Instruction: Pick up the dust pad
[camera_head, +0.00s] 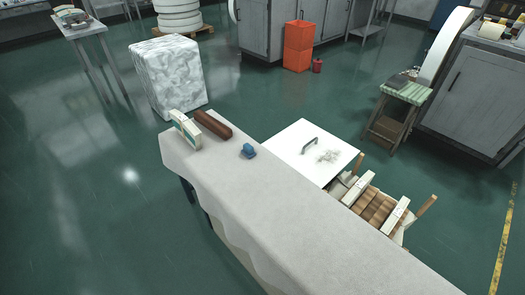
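A small blue object (248,151), which may be the dust pad, lies on the pale cloth-covered table (270,205) near its far edge. It is too small to make out its exact shape. A white panel (290,150) with a grey handle (310,145) and a grey dusty smudge (328,156) lies just beyond the table. Neither of my grippers shows in this view, and nothing touches the blue object.
A brown roll (213,124) and a pale box-like item (185,129) lie at the table's far left end. A crate of brown items and pale blocks (374,207) adjoins the right edge. The table's middle is clear.

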